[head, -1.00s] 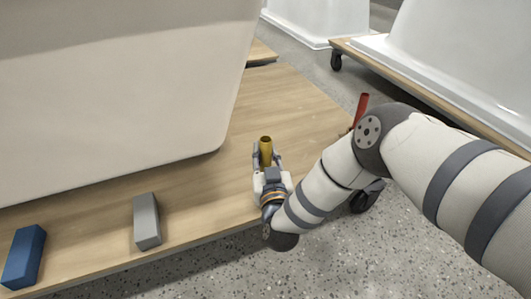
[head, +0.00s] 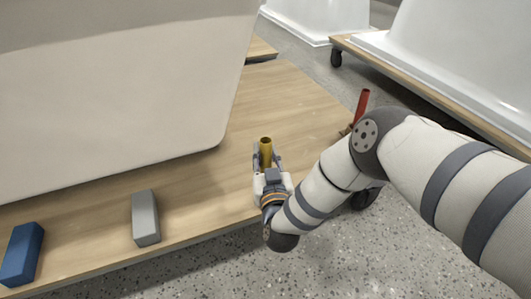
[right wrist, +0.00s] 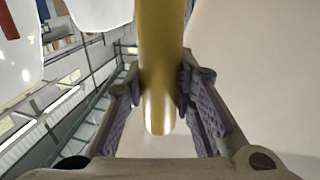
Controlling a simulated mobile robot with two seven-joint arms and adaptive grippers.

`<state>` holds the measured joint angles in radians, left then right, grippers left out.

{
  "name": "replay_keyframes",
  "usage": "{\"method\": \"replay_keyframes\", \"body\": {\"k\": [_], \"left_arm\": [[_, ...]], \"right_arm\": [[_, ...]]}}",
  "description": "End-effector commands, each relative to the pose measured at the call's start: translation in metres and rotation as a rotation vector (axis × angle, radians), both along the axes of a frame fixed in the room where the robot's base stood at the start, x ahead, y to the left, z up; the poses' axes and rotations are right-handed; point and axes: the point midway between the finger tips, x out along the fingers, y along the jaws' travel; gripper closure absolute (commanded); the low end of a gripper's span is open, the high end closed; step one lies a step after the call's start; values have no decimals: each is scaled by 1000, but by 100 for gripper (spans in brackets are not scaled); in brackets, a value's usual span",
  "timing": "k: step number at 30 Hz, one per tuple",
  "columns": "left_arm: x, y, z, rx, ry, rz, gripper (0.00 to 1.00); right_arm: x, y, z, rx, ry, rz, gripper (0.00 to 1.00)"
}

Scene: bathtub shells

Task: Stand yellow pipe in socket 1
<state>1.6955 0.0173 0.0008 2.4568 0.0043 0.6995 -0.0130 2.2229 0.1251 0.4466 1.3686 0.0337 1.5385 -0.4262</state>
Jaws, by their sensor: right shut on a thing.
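The yellow pipe (head: 265,147) stands roughly upright between the fingers of my right gripper (head: 267,160), with its open top end facing up in the head view. In the right wrist view the pipe (right wrist: 161,65) runs down between both fingers of the right gripper (right wrist: 160,100), which is shut on it. The gripper is over the right part of the wooden dolly top (head: 285,105). The pipe's lower end is hidden behind the gripper in the head view. I cannot make out socket 1. My left gripper is not in view.
A large white tub shell (head: 110,85) stands on the dolly to the left. A grey block (head: 145,218) and a blue block (head: 21,254) lie near the front edge. A red pipe (head: 361,104) stands tilted beyond my right arm. More shells on dollies stand behind.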

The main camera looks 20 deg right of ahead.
Motion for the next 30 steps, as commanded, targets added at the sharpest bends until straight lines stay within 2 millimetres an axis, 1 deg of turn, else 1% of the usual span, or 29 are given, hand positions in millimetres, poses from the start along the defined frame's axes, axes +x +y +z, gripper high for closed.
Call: {"method": "replay_keyframes", "body": {"k": [30], "left_arm": [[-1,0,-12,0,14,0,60]], "right_arm": [[0,0,-26,1,0,0,100]]}}
